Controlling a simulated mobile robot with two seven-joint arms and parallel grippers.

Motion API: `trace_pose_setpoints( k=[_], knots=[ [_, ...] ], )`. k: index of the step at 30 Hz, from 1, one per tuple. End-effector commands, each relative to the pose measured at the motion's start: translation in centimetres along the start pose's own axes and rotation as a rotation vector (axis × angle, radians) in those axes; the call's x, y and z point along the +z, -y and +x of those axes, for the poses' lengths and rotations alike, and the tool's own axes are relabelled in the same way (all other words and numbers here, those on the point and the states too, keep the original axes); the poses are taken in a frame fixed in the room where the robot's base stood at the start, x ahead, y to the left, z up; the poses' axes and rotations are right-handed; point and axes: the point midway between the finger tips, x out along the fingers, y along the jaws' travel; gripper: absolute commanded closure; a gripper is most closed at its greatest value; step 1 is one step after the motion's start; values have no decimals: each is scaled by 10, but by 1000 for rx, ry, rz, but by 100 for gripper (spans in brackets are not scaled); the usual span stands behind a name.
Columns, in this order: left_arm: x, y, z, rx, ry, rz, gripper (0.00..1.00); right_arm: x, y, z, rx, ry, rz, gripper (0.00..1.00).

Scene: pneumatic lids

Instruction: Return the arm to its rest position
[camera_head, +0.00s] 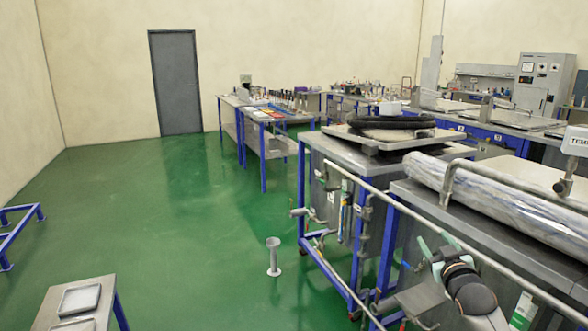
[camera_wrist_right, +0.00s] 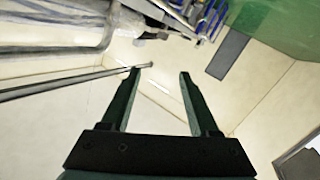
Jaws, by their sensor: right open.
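My right gripper (camera_head: 414,254) shows at the lower right of the head view, at the end of my dark right arm. It is beside the long metal rail (camera_head: 385,198) along the front of the workbenches; I cannot tell how close. In the right wrist view the two dark green fingers (camera_wrist_right: 159,74) stand apart. Nothing is held between them; pale wall shows in the gap. My left gripper is in neither view.
The near bench carries a plastic-wrapped roll (camera_head: 505,190) and a bent metal handle (camera_head: 447,178). The bench behind has a lid with a black ring (camera_head: 385,122). A grey stand (camera_head: 273,256) is on the green floor. Open floor (camera_head: 180,215) lies left, with a small table (camera_head: 95,285) at lower left.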

Motion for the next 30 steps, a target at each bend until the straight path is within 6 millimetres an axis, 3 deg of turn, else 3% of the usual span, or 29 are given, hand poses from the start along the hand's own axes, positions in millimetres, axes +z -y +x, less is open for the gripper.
trace_pose_setpoints(
  k=[5, 11, 14, 18, 24, 27, 30],
  knots=[
    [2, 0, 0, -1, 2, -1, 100, 63, 50, -32, -79, 74, 12, 38],
    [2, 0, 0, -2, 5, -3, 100, 142, 109, -93, -175, 186, 29, 38],
    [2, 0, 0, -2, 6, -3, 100, 183, 142, -139, -231, 256, 49, 38],
    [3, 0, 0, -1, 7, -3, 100, 234, 183, -215, -306, 362, 90, 38],
    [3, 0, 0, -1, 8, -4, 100, 277, 224, -324, -382, 507, 160, 38],
    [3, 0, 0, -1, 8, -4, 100, 287, 234, -366, -404, 562, 189, 38],
    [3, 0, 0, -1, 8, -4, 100, 291, 240, -392, -416, 598, 209, 38]
  ],
)
